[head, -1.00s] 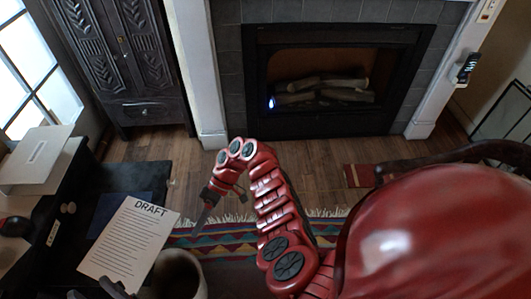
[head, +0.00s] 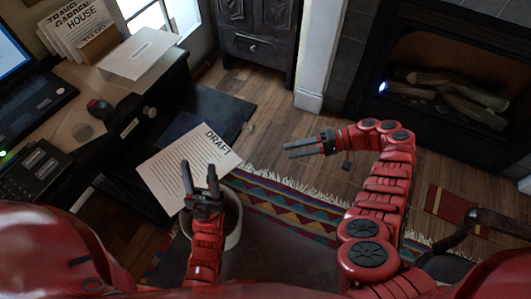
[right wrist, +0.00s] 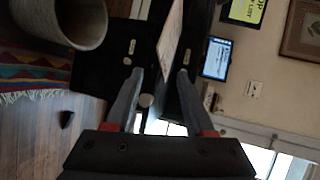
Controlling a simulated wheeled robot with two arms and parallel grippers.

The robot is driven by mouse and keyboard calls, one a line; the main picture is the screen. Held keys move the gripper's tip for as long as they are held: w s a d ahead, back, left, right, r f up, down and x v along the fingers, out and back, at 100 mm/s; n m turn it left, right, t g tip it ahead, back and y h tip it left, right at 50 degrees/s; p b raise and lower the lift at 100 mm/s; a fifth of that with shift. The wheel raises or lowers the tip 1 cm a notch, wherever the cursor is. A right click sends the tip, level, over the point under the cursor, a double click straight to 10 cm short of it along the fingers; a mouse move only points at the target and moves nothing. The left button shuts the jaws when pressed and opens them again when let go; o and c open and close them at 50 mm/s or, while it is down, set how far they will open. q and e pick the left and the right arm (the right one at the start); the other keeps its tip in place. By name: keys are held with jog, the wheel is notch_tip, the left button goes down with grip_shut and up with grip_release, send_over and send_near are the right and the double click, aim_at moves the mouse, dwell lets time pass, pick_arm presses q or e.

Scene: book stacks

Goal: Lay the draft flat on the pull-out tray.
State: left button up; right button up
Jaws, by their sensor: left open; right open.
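The draft (head: 170,172) is a white printed sheet headed "DRAFT". It looks flat and slanted in the head view, beside the dark desk and partly over a pale bin; what supports it is unclear. In the right wrist view I see a pale sheet nearly edge-on (right wrist: 170,42), probably the draft. My left gripper (head: 198,168) is open, its fingers in front of the draft; I cannot tell if they touch it. My right gripper (head: 287,149) is open and empty, right of the draft. A dark flat panel (head: 222,112), possibly the pull-out tray, lies behind the draft with a blue sheet (head: 178,131).
The bin (head: 233,228) stands below the draft. The desk (head: 75,122) at left holds a laptop (head: 30,85), a mouse (head: 100,108) and a phone (head: 38,168). A patterned rug (head: 285,208) covers the floor. A fireplace (head: 440,75) is at the back right.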

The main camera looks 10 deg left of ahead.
aim_at(240, 162)
jog(key=x, duration=1.7)
jog(key=shift+a+p, duration=0.15)
jog(key=shift+p, duration=0.25)
grip_shut()
